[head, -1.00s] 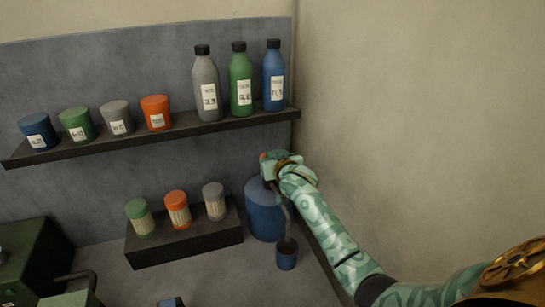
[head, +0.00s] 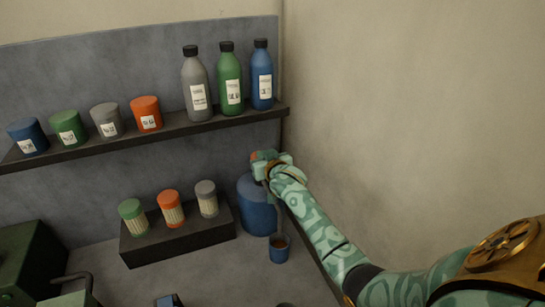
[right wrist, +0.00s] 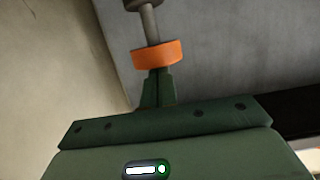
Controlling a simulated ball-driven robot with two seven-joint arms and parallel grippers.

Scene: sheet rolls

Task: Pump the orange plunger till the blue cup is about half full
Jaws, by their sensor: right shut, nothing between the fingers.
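The blue jug (head: 256,205) stands on the counter against the back wall. My right gripper (head: 262,160) is over its top and hides most of the pump head. A bit of the orange plunger (head: 254,156) shows at the gripper's left edge. In the right wrist view, the orange plunger (right wrist: 158,53) sits on a grey rod, just beyond the tips of my right gripper (right wrist: 158,78). Its dark green fingers are together and empty; I cannot tell whether they touch the plunger. The blue cup (head: 279,254) stands upright in front of the jug, with something brown inside; its exact level is unclear.
Left of the jug is a dark block (head: 180,238) with several striped-label jars. A shelf (head: 150,137) above holds bottles and tubs. A dark green box (head: 30,262) is at the lower left. The right wall is close to my right arm.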

